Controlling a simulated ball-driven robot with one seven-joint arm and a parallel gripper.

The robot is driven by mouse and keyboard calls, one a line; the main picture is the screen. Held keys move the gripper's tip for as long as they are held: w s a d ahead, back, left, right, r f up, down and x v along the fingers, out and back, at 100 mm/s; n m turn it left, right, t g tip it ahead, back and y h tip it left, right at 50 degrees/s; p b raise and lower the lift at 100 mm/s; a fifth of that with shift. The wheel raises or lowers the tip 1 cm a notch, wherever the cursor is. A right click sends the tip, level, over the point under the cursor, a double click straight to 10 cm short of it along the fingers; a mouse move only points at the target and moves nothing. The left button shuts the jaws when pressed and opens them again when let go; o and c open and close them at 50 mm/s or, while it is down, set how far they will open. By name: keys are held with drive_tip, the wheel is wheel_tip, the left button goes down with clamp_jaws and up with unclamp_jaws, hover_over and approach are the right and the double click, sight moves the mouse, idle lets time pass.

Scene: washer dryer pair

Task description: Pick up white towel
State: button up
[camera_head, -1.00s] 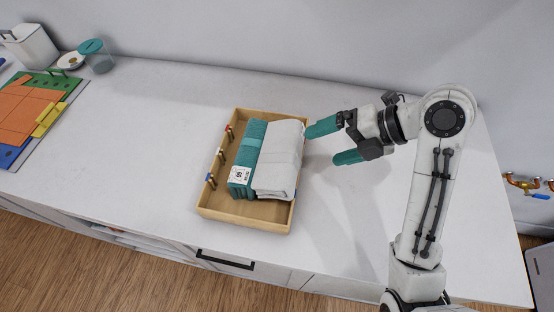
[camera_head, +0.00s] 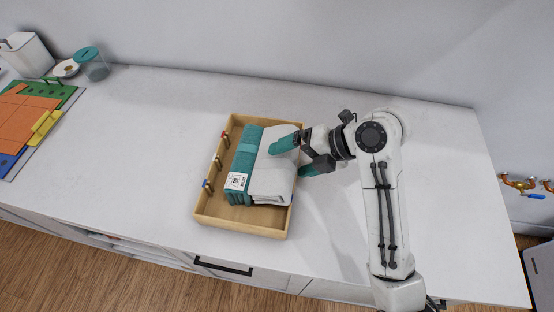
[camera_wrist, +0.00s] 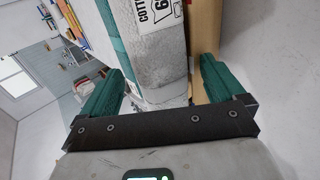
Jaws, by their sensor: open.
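The white towel (camera_head: 270,178) lies folded in a wooden tray (camera_head: 242,229), beside a teal towel (camera_head: 241,170) on its left. My gripper (camera_head: 296,157) is open at the tray's right side. In the head view one teal finger overlaps the upper part of the white towel and the other is near the tray's right wall. In the wrist view the fingers stand apart, one to each side of the towel. I cannot tell whether they touch it.
Several small colored-tipped pegs (camera_head: 217,161) line the tray's left wall. Colored boards (camera_head: 22,125), a lidded jar (camera_head: 92,64) and a white container (camera_head: 28,54) stand far left. The counter (camera_head: 140,150) is clear between them and the tray.

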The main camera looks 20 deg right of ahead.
drive_tip(key=shift+c, duration=0.4)
drive_tip(key=c, duration=0.8)
drive_tip(key=shift+s+f, duration=0.1)
drive_tip(key=shift+f, duration=0.05)
drive_tip(key=c, duration=0.6)
drive_tip(key=shift+c, duration=0.2)
